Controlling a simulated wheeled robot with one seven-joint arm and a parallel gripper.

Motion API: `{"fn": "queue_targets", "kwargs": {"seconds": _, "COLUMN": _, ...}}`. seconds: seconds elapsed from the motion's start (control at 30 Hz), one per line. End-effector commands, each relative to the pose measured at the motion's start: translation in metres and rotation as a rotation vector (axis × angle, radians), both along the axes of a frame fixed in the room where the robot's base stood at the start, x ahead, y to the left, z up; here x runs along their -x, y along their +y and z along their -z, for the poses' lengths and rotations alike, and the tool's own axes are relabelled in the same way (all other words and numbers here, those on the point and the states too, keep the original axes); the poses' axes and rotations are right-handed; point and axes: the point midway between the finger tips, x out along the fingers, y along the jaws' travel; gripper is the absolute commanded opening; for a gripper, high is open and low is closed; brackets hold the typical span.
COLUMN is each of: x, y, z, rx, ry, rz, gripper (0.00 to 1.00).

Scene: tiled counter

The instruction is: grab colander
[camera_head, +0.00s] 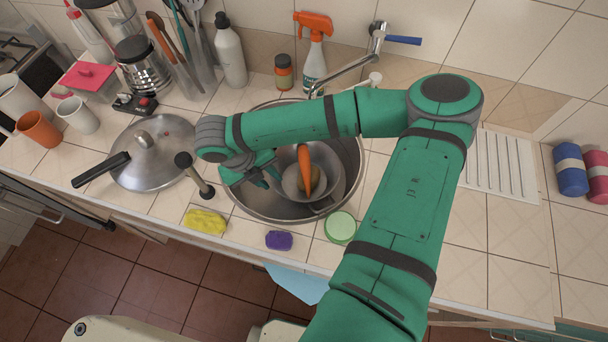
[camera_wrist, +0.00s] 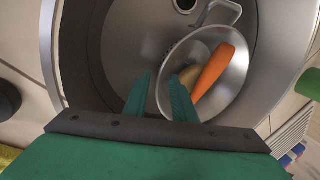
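The metal colander (camera_head: 290,184) sits in the round sink and holds an orange carrot (camera_head: 304,168). In the wrist view the colander (camera_wrist: 204,46) shows its wire handle at the top, and a tan, rounded thing (camera_wrist: 188,76) lies inside by the carrot, partly hidden by a finger. My gripper (camera_head: 266,178) is low in the sink at the colander's left side. In the wrist view my gripper (camera_wrist: 159,78) has its fingers apart. The colander's near-left rim appears to lie between them, one finger over the inside and one outside. I cannot see firm contact.
The sink (camera_head: 246,206) has a faucet (camera_head: 350,68) behind it. A lidded pan (camera_head: 152,165) stands left. A yellow sponge (camera_head: 205,221), a purple sponge (camera_head: 279,240) and a green round item (camera_head: 340,227) lie along the front edge. The ribbed drainer (camera_head: 497,160) at right is clear.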

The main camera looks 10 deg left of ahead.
Motion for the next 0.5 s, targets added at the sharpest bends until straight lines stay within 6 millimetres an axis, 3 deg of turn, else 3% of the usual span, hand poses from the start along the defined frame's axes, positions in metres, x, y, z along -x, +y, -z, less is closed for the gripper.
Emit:
{"fn": "queue_targets", "kwargs": {"seconds": 0.23, "x": -0.002, "y": -0.015, "z": 0.033, "rx": 0.001, "ry": 0.001, "rz": 0.009, "gripper": 0.24}}
{"fn": "queue_targets", "kwargs": {"seconds": 0.5, "x": -0.004, "y": -0.016, "z": 0.041, "rx": 0.0, "ry": 0.0, "rz": 0.007, "gripper": 0.24}}
